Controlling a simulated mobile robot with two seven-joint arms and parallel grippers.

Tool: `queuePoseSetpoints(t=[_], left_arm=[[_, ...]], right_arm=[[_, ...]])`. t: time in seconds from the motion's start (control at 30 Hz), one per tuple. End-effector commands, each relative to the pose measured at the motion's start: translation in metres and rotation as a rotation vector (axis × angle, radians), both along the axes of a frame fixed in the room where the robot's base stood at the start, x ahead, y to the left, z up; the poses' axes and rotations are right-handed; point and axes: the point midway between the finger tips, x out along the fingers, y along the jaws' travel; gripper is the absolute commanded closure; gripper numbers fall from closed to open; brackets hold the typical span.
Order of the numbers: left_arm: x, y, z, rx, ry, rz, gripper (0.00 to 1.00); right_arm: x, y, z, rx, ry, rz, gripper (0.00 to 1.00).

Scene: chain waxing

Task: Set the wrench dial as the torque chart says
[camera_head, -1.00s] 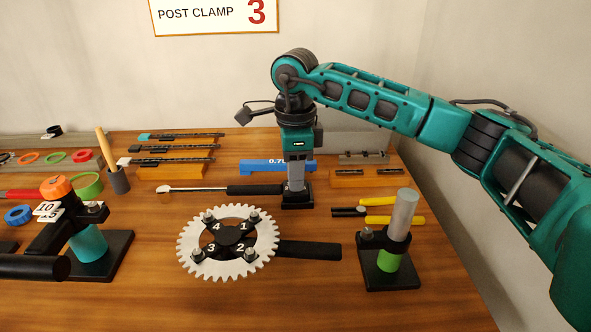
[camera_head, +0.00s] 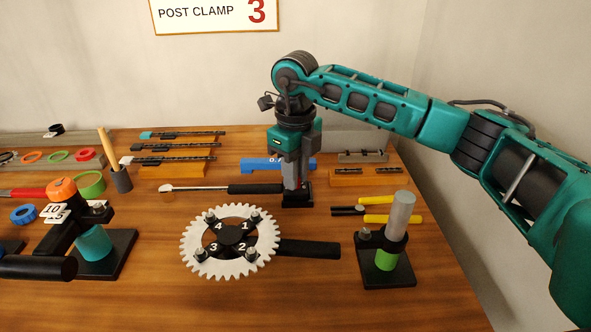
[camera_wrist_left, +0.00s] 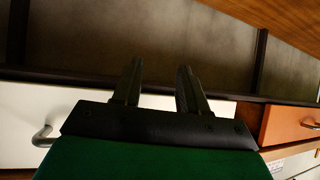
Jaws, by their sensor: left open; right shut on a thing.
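The torque wrench (camera_head: 205,188) lies across the back middle of the table, silver head to the left and black handle to the right. My right gripper (camera_head: 292,185) points straight down at the handle's right end and is shut there on the wrench dial, which the fingers mostly hide. A black block (camera_head: 298,201) sits under the fingertips. The dial's reading cannot be made out. The chart (camera_head: 213,14) on the wall reads "POST CLAMP 3"; its upper part is cut off. My left gripper (camera_wrist_left: 158,82) is open and empty in the left wrist view, in front of drawers.
A chainring (camera_head: 188,240) on a black-handled holder lies in front of the wrench. A post stand (camera_head: 388,275) is at right, another stand (camera_head: 115,255) at left. A blue gauge (camera_head: 250,165) and chain pieces (camera_head: 175,147) lie behind. Bare wood is at the front.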

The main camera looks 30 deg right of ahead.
Motion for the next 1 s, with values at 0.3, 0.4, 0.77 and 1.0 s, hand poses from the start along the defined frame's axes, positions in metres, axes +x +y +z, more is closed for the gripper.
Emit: queuePoseSetpoints(t=[0.3, 0.4, 0.77, 1.0], left_arm=[[0.0002, -0.0009, 0.0016, -0.001, 0.0, 0.0, 0.57], [0.0006, -0.001, 0.0018, -0.002, -0.001, 0.0, 0.57], [0.0031, -0.001, 0.0034, -0.002, -0.007, -0.001, 0.57], [0.0032, -0.0008, 0.0035, -0.002, -0.008, 0.0, 0.57]], right_arm=[[0.0003, 0.0006, 0.0003, 0.002, -0.001, -0.056, 1.0], [0.0003, 0.0006, 0.0003, 0.002, -0.001, -0.059, 1.0], [0.0002, 0.0004, 0.0003, 0.001, -0.001, -0.058, 0.7], [0.0001, 0.0003, 0.0002, 0.0, -0.001, -0.058, 0.53]])
